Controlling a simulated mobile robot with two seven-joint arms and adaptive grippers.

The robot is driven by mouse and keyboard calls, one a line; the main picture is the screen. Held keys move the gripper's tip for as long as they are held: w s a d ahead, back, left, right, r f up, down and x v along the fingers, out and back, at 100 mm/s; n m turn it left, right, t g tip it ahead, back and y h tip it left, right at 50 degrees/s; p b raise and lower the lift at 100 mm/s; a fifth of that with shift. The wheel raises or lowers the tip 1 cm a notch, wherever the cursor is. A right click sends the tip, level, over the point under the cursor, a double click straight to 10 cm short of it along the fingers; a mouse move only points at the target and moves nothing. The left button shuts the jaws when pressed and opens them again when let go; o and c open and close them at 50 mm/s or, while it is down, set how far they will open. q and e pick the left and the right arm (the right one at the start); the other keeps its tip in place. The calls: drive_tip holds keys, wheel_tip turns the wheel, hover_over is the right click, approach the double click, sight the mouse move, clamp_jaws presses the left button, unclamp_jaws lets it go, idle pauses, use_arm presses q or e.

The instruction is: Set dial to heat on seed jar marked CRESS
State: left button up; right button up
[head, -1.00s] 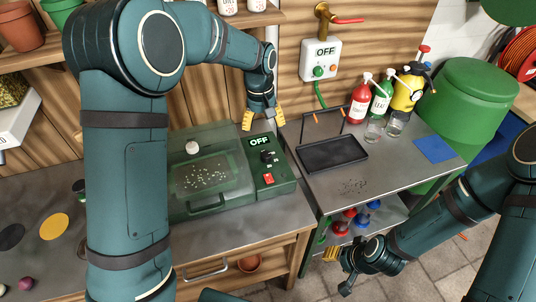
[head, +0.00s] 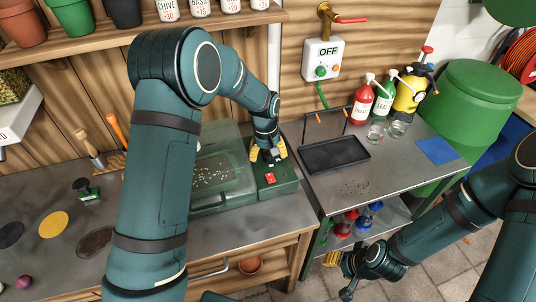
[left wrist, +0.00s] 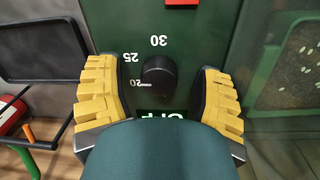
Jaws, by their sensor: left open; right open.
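The black dial (left wrist: 158,76) sits on a green control panel (head: 279,188), with 20, 25 and 30 printed around it; its mark appears near 20. My left gripper (head: 268,150) is open above the panel, its yellow fingers on either side of the dial and apart from it. The OFF display (left wrist: 165,116) is mostly hidden behind my gripper. Seed jars (head: 168,10) with name and number labels stand on the shelf at the top; one reads CHIVE 30, and I cannot make out CRESS. My right gripper (head: 341,275) is open, low in front of the right table.
A red button (head: 270,177) is on the panel near my left gripper. The clear-lidded green seed box (head: 212,200) adjoins it. A black tray (head: 335,155) and spray bottles (head: 361,102) are on the right table. A wall switch box (head: 322,58) shows OFF.

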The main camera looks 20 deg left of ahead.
use_arm(q)
clamp_jaws()
drive_tip(key=shift+m, duration=0.3)
drive_tip(key=shift+s+a+f+m, duration=0.1)
drive_tip(key=shift+m, duration=2.5)
unclamp_jaws()
